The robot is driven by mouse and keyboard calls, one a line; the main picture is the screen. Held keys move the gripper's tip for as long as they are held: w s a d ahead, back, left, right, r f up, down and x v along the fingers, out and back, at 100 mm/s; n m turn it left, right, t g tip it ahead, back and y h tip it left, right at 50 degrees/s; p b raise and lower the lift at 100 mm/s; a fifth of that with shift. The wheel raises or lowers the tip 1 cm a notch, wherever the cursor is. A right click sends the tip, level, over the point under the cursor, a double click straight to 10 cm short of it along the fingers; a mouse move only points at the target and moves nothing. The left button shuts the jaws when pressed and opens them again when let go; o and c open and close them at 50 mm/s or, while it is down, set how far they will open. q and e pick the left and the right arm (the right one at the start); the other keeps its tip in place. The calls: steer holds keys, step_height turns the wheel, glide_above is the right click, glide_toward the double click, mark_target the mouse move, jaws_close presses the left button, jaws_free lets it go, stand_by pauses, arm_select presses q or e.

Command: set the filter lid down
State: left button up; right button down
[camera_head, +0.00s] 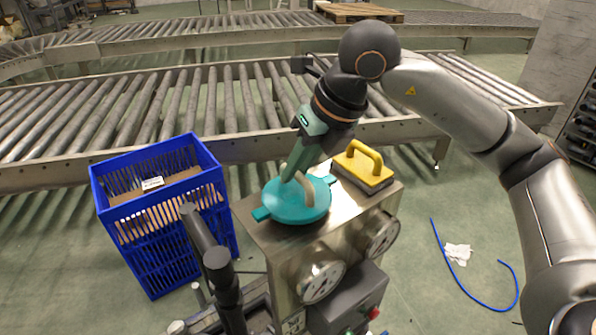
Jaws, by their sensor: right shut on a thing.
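The filter lid (292,207) is a round teal disc with side tabs and a pale arched handle (306,188). It is at the left part of the metal cabinet's top (266,236); whether it touches the surface I cannot tell. My right gripper (291,178) comes down from above and is shut on the lid's handle. The fingers hide part of the handle. My left gripper is not in view.
A yellow-handled block (364,167) stands on the cabinet top, right of the lid. A blue crate (165,235) with a cardboard box (155,189) stands left. Roller conveyors (150,105) run behind. A blue hose (470,281) and white rag (458,254) lie on the floor.

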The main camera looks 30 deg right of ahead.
steer(key=shift+f, duration=0.45)
steer(key=shift+f, duration=0.2)
steer(key=c, duration=0.8)
jaws_free()
steer(key=shift+c, duration=0.2)
steer(key=shift+r, duration=0.1)
steer(key=shift+s+r, duration=0.15)
steer(key=shift+r, duration=0.4)
steer(key=v, duration=1.1)
steer(key=shift+p, duration=0.4)
